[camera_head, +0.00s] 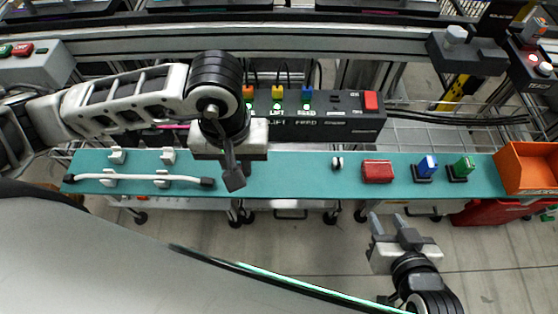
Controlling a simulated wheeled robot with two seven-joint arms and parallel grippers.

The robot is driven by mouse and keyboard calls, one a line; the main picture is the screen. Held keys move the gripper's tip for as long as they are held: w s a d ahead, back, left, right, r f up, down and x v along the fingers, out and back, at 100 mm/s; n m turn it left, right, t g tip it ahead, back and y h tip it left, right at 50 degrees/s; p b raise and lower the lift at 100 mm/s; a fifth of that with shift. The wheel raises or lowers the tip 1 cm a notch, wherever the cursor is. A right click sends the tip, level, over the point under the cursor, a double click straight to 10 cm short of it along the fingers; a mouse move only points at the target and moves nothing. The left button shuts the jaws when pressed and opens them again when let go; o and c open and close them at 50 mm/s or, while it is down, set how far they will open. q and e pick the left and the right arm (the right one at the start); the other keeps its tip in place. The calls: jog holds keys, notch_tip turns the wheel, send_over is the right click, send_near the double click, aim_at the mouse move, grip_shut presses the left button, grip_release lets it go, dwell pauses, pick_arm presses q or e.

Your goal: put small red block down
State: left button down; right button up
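A small red block (377,171) lies on the green shelf (290,176), right of the middle, with no gripper touching it. My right gripper (388,222) is in front of the shelf's near edge, below the block in the picture. Its two fingers are apart, pointing toward the shelf, and nothing shows between them. My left gripper (235,182) points down over the left part of the shelf, well left of the red block. Its dark fingers overlap in this view, so the gap between them is hidden.
A white cable (140,178) in white clips lies on the shelf's left. A small black-and-white part (337,163), a blue block (427,166) and a green block (463,168) stand near the red block. An orange bin (528,168) is at the right end. A black control box (335,118) stands behind.

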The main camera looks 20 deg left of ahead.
pick_arm(q)
jog(key=w+d+f, duration=0.2)
jog(key=w, duration=0.2)
send_over(276, 173)
notch_tip(276, 173, down, 5)
jog(key=shift+s+f, duration=0.15)
jog(key=shift+f, duration=0.05)
notch_tip(276, 173, down, 3)
jog(key=shift+d+p, duration=0.1)
jog(key=shift+p, duration=0.4)
jog(key=shift+f, duration=0.15)
jog(key=shift+f, duration=0.1)
jog(key=shift+f+b, duration=0.15)
jog(key=shift+b, duration=0.2)
jog(key=c, duration=1.3)
grip_release()
